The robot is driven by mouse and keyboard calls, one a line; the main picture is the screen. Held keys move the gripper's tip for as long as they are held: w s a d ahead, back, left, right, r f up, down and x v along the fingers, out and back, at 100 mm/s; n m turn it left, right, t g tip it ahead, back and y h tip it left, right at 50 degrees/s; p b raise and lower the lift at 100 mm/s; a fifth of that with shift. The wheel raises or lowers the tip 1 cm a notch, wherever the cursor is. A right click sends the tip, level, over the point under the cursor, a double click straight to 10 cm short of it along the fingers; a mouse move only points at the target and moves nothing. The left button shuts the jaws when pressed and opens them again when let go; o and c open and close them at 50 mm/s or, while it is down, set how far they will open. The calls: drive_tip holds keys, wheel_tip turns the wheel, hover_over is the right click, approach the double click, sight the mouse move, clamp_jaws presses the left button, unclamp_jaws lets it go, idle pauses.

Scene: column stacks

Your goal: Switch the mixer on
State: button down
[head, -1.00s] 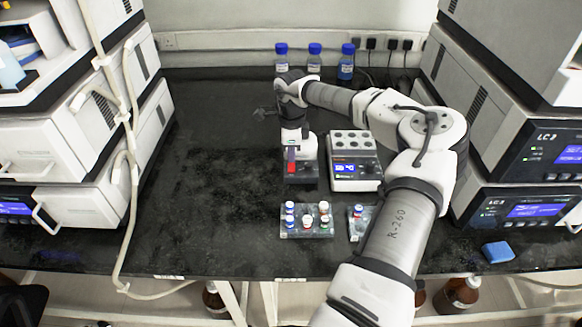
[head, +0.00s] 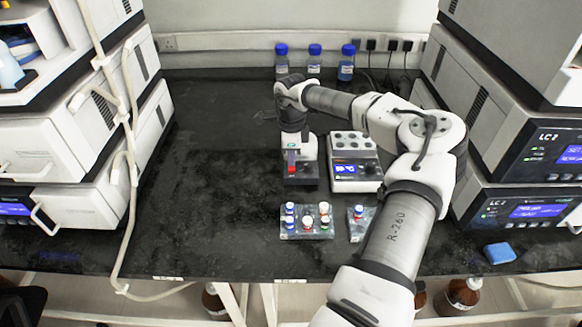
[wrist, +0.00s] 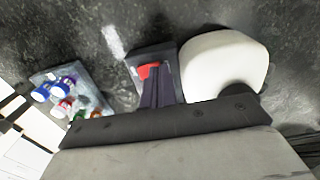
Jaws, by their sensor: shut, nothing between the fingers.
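The mixer (wrist: 225,62) has a white rounded body and a dark base with a red switch (wrist: 148,70), all seen in the wrist view. In the head view it stands mid-bench, partly hidden by my arm; its dark base (head: 303,185) and the red of the switch (head: 291,169) show. My gripper (wrist: 152,72) is shut and empty, its dark fingers pointing down with the tips at the red switch and covering part of it. I cannot tell whether the tips touch or press the switch.
A white block device (head: 355,180) with a lit blue display stands close right of the mixer. Vial racks (head: 305,234) (head: 358,236) lie in front. Three blue-capped bottles (head: 315,62) stand at the back. The bench to the left is clear.

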drive_tip(key=shift+r+p, duration=1.35)
drive_tip(key=shift+r, duration=1.1)
